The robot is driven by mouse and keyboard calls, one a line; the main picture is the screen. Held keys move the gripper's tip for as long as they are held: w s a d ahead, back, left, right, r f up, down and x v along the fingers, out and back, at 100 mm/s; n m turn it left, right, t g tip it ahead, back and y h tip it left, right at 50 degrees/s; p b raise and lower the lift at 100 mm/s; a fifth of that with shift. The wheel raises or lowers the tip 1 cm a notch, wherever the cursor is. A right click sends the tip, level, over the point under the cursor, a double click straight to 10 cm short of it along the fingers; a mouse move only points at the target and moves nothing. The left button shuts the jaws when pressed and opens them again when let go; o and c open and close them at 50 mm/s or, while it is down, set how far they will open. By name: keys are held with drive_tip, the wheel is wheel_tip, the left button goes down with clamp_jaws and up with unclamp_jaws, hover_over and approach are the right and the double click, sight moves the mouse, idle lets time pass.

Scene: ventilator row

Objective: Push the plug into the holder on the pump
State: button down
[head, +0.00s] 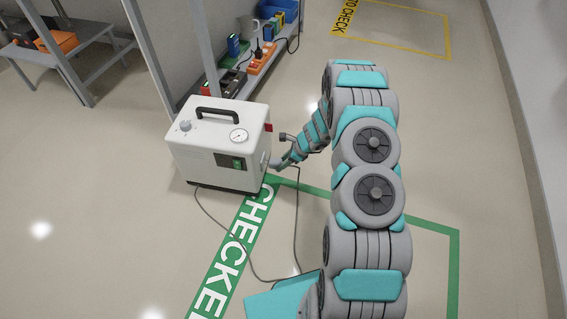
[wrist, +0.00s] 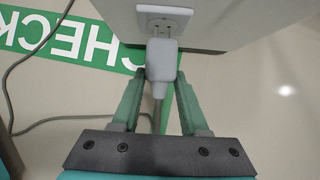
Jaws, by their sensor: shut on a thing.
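The pump (head: 205,155) is a white box with a black handle, a dial gauge and a green switch, standing on the floor. In the wrist view its holder (wrist: 163,13), a pale socket plate, is on the side of the pump facing my gripper. My gripper (wrist: 160,75) is shut on the grey plug (wrist: 161,57), whose front end points at the holder. The plug is right at the holder's lower part; I cannot tell whether it is partly in. In the head view my gripper (head: 276,164) is at the pump's right side, and the plug is too small to make out.
A grey cord (head: 297,222) loops over the floor from the pump's base to my gripper. Green tape marked CHECKED (head: 240,240) runs beside the pump. A shelf (head: 262,68) with several boxes stands behind, a small table (head: 85,62) at upper left. The right floor is clear.

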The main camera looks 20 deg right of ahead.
sight(278, 161)
drive_tip(key=shift+w+a, duration=0.5)
drive_tip(key=shift+a, duration=0.4)
idle(0.8)
drive_tip(key=shift+c, duration=1.7)
unclamp_jaws()
drive_tip(key=v, duration=0.6)
drive_tip(key=shift+d+r, duration=0.15)
drive_tip(key=shift+r, duration=0.1)
drive_tip(key=shift+s+d+r, duration=0.25)
drive_tip(key=shift+r, duration=0.3)
